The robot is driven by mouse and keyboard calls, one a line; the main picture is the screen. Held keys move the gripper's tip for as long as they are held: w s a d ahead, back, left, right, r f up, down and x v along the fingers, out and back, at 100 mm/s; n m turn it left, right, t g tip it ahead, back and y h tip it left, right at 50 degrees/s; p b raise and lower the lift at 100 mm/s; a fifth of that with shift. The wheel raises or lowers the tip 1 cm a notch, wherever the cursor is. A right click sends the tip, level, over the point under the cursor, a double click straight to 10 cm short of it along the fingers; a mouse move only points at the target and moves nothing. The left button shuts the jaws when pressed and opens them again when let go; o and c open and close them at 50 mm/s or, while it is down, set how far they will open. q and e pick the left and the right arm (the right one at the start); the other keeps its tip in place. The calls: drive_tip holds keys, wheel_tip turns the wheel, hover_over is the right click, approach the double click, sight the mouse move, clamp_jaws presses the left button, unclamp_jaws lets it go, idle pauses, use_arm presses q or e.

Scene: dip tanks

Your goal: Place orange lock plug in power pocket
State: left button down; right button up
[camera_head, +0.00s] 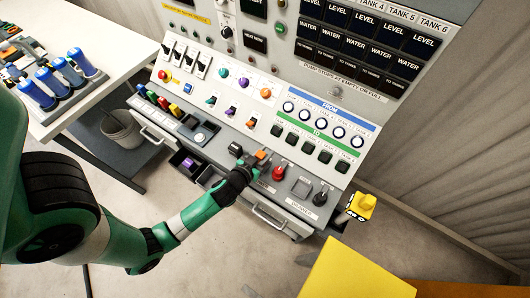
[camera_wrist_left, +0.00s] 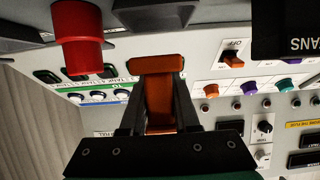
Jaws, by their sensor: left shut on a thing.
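The orange lock plug (camera_head: 261,155) shows at the end of my left gripper (camera_head: 249,164), over the lower ledge of the control panel. In the left wrist view the plug (camera_wrist_left: 159,98) is a T-shaped orange piece with a wide head and a narrow stem. My left gripper (camera_wrist_left: 158,88) is shut on its stem, one black finger on each side. I cannot tell which spot is the power pocket; my gripper hides part of the ledge there. My right gripper is not in view.
A red knob (camera_head: 278,172) stands just right of the gripper and looms close in the wrist view (camera_wrist_left: 77,35). A black knob (camera_head: 320,195) lies further right. Open drawers (camera_head: 187,163) and a handle (camera_head: 283,219) stick out below. A yellow piece (camera_head: 362,205) stands at the right corner.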

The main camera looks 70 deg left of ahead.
use_arm(q)
drive_tip(key=shift+w+a, duration=0.1)
drive_tip(key=shift+a, duration=0.05)
drive_tip(key=f+b, duration=0.2)
drive_tip(key=f, duration=0.1)
drive_tip(key=f+b, duration=0.1)
drive_tip(key=shift+w+a+f, duration=0.15)
drive_tip(key=shift+a, duration=0.25)
drive_tip(key=shift+d, duration=0.25)
drive_tip(key=shift+a, duration=0.1)
drive_tip(key=c, duration=0.6)
unclamp_jaws()
drive_tip(key=shift+c, duration=0.2)
